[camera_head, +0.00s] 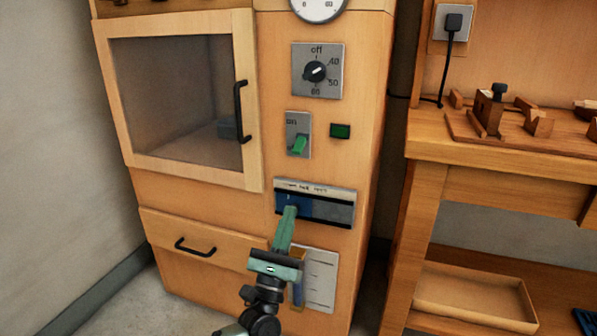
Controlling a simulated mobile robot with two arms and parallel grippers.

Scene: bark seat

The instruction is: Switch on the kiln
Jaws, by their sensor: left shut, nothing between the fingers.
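The kiln (370,160) is a tall wooden cabinet with a glazed door (185,95), shut. On its front are a grey dial plate (333,88) with a black knob (315,71) marked "off" at the top, and a switch plate (291,124) marked "on" at its top. The green switch lever (299,146) slants down. A dark green lamp (340,131) sits to its right. Below is a grey panel (342,212) with a blue area at left. My left gripper (291,210) is shut and empty, its tips in front of that blue area; contact is unclear. My right gripper is out of view.
A round gauge (318,7) is at the top, cut off. A drawer (205,250) and a white sheet (321,280) are low on the kiln. A wooden bench (450,148) with tools and an open box (475,298) stands at right.

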